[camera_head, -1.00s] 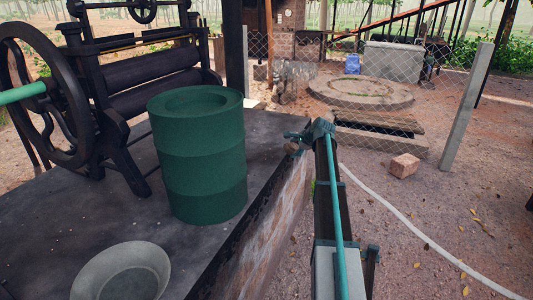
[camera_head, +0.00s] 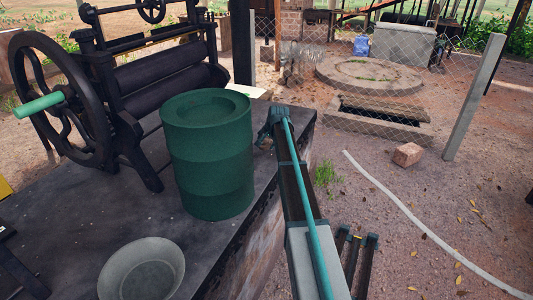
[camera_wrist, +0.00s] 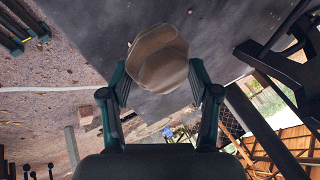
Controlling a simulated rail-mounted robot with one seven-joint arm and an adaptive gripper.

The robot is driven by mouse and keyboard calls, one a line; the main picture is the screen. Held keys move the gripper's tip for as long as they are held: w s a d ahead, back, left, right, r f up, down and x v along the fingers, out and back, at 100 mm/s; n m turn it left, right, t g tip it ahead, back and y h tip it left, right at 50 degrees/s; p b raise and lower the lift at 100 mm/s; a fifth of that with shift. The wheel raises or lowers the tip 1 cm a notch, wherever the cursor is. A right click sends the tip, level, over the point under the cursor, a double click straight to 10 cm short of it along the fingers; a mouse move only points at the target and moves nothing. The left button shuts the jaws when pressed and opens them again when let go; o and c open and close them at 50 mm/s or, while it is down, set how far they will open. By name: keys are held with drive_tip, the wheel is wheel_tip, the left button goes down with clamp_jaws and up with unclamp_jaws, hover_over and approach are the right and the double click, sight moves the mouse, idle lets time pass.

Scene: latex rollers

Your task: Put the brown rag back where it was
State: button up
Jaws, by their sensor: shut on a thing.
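The brown rag (camera_wrist: 157,60) is between the fingers of my gripper (camera_wrist: 159,82) in the wrist view, with the dark tabletop behind it. In the head view my gripper (camera_head: 267,138) is just right of the green drum, near the table's right edge. Only a small brown bit of the rag (camera_head: 265,144) shows there; my arm and gripper hide most of it. I cannot tell whether the rag touches the tabletop.
The green drum (camera_head: 208,155) stands close left of my gripper on the dark table (camera_head: 75,235). A grey bowl (camera_head: 142,271) sits in front of it. The black roller press (camera_head: 150,85) with its large wheel is behind, at the left.

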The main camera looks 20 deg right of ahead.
drive_tip(key=shift+f+p, duration=0.6)
drive_tip(key=shift+f, duration=2.7)
drive_tip(key=shift+f, duration=0.1)
drive_tip(key=o, duration=1.2)
drive_tip(key=b+v, duration=0.2)
drive_tip(key=v, duration=1)
